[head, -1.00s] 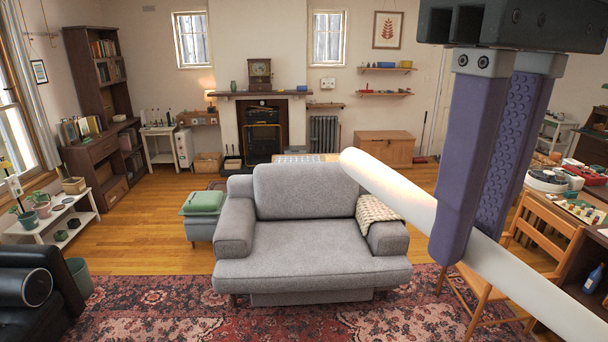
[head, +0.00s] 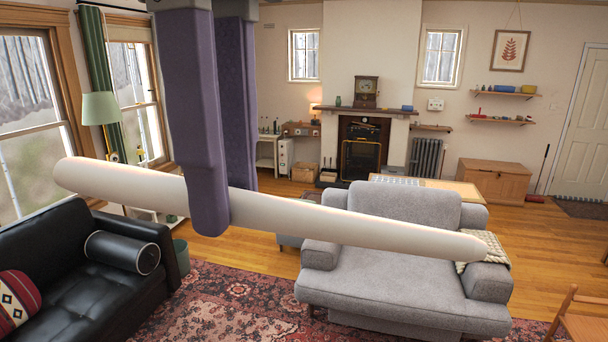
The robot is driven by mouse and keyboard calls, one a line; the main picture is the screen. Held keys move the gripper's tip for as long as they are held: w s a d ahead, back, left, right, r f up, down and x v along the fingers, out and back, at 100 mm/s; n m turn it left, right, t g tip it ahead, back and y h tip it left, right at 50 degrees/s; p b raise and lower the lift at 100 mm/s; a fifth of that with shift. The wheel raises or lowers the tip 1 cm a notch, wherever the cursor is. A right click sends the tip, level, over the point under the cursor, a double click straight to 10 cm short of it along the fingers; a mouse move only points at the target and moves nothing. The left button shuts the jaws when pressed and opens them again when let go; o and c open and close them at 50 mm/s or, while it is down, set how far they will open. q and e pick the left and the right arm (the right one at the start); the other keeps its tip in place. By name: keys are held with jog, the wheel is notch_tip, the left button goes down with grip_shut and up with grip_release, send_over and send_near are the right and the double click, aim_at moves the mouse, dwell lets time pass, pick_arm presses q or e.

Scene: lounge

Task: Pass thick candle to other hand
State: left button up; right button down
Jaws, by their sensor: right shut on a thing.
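A long, smooth, cream-white thick candle (head: 340,223) stretches across the head view from the left to the right of centre, its right end a little lower. My right gripper (head: 222,205), with purple fingers pointing down, is shut on it left of the candle's middle. One finger is in front of the candle and the other behind it. The candle is in the air, in front of the sofa and the windows. My left gripper is not in view.
A grey sofa (head: 390,300) stands on a red patterned rug (head: 240,305). A black leather couch (head: 70,270) is at the left. A low table (head: 455,188) and a wooden chest (head: 497,180) are farther back.

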jog(key=shift+a+r, duration=0.1)
jog(key=shift+a, duration=0.05)
jog(key=shift+w+d+r+m, duration=0.1)
jog(key=shift+d+r+m, duration=0.1)
jog(key=shift+d+m, duration=0.3)
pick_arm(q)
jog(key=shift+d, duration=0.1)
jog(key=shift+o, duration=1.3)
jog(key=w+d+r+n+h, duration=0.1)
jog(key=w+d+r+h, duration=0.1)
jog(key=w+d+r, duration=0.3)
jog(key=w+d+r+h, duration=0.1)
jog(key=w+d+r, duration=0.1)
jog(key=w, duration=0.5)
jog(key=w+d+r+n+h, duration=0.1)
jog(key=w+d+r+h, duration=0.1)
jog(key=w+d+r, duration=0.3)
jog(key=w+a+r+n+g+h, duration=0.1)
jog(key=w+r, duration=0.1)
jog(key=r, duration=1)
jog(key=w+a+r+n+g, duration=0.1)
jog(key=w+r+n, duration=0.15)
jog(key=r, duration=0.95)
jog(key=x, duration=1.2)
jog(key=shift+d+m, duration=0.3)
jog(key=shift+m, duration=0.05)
pick_arm(e)
jog(key=d+r+m, duration=0.3)
jog(key=d+m, duration=0.3)
jog(key=m, duration=0.5)
